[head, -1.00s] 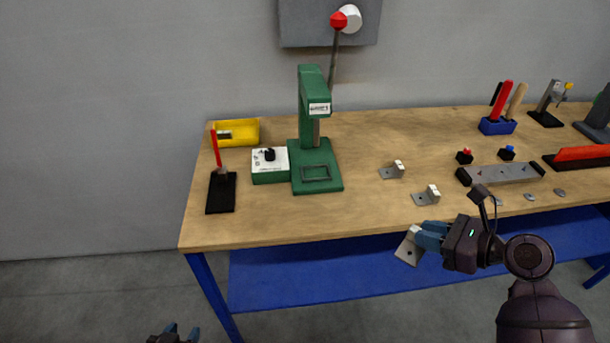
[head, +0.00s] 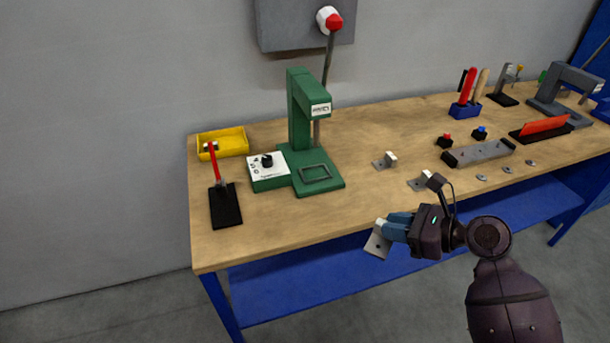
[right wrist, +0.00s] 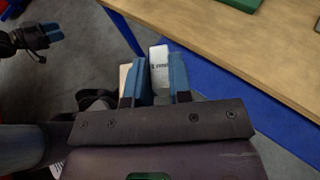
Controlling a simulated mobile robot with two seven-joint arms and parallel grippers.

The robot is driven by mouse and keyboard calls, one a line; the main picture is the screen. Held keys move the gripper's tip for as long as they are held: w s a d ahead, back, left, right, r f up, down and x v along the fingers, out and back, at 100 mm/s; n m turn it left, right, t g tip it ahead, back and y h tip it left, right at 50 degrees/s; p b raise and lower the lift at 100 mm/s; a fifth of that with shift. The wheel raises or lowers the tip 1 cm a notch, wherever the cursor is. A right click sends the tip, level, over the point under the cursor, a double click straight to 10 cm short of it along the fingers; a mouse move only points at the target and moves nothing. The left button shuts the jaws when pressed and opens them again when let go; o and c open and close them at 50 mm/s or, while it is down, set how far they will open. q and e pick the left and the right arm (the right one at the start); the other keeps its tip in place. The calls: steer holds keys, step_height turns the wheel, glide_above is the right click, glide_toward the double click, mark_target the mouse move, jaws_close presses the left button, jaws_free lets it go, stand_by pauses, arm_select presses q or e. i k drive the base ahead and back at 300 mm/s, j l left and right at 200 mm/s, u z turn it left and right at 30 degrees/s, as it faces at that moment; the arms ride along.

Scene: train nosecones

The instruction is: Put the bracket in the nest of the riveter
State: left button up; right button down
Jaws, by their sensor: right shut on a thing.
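The riveter (head: 298,116) is a green press with a long red-tipped lever, standing toward the left of the bench. Its nest (head: 315,173) is a small rectangular frame on the green base and looks empty. My right gripper (head: 388,229) is shut on a grey metal bracket (head: 377,245) with a white block, held in front of the bench's front edge, right of and nearer than the riveter. The bracket's white block (right wrist: 160,68) shows between the blue fingers in the right wrist view. My left gripper (right wrist: 41,36) shows only there, at the upper left; its blue fingers look apart and empty.
Two similar brackets (head: 386,161) (head: 420,184) lie on the bench (head: 250,240). Left of the riveter are a control box (head: 268,178), a yellow bin (head: 235,143) and a red-handled tool on a black base (head: 226,207). The bench between nest and front edge is clear.

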mark_target(315, 174)
steer(key=i+j, duration=0.1)
steer(key=j, duration=0.25)
steer(key=j+z, duration=0.1)
steer(key=j, duration=0.25)
steer(key=i+j, duration=0.2)
steer(key=j, duration=0.15)
steer(key=i+j, duration=0.15)
steer(key=j, duration=0.15)
steer(key=z, duration=0.05)
